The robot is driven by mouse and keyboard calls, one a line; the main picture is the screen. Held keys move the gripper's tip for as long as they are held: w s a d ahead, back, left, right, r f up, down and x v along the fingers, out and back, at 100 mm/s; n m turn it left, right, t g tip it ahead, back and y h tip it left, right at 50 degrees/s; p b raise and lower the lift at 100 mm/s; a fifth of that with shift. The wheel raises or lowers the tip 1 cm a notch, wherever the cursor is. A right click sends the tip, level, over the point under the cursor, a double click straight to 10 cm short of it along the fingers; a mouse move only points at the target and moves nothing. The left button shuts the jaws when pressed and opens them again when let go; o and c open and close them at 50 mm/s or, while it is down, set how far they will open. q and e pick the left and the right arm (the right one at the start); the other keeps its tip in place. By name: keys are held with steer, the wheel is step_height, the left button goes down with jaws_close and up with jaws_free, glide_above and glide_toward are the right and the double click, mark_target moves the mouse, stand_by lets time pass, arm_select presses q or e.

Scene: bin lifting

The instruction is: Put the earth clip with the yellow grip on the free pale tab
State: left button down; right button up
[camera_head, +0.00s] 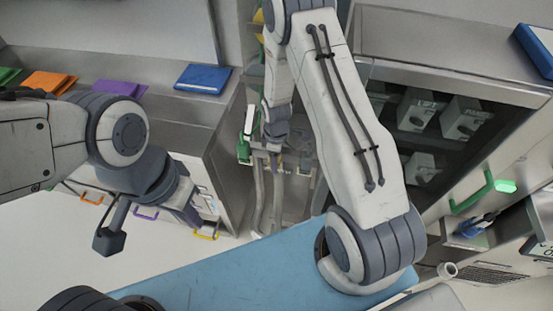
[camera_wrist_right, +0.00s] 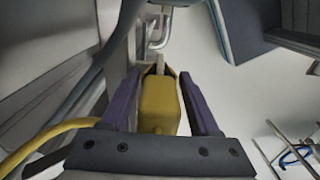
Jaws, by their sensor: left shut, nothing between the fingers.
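The yellow grip of the earth clip (camera_wrist_right: 160,105) sits between the purple fingers of my right gripper (camera_wrist_right: 160,82) in the right wrist view. The fingers are shut on its sides. The clip's narrow grey jaw points up at a pale metal bar (camera_wrist_right: 155,42), and I cannot tell whether they touch. In the head view my right gripper (camera_head: 276,160) is low in the gap between the cabinets, and the clip is mostly hidden there. Small pale tabs (camera_head: 303,170) show beside it. My left gripper (camera_head: 190,213) is shut and empty near the left drawers.
A yellow cable (camera_wrist_right: 50,135) runs left from the clip. A green part (camera_head: 246,134) stands at the gap's left side. A blue surface (camera_head: 240,272) lies in front, and an open-fronted cabinet (camera_head: 465,75) stands right.

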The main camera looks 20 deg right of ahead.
steer(key=shift+w, duration=0.1)
stand_by(0.3)
steer(key=shift+w+r, duration=0.1)
steer(key=shift+r, duration=0.45)
steer(key=r, duration=0.3)
steer(key=r+b, duration=0.1)
steer(key=r, duration=0.5)
steer(key=shift+s+r+b, duration=0.2)
steer(key=shift+s+b, duration=0.05)
steer(key=shift+b, duration=0.1)
steer(key=s+a+r+m, duration=0.2)
steer(key=s+a+r, duration=0.8)
steer(key=a+r, duration=0.15)
steer(key=s+a+r+m+y, duration=0.1)
steer(key=s+a+r+m, duration=0.1)
steer(key=s, duration=1.1)
step_height(320, 180, up, 2)
steer(key=shift+s+a+r, duration=0.1)
steer(key=shift+s+a, duration=0.05)
steer(key=shift+a, duration=0.3)
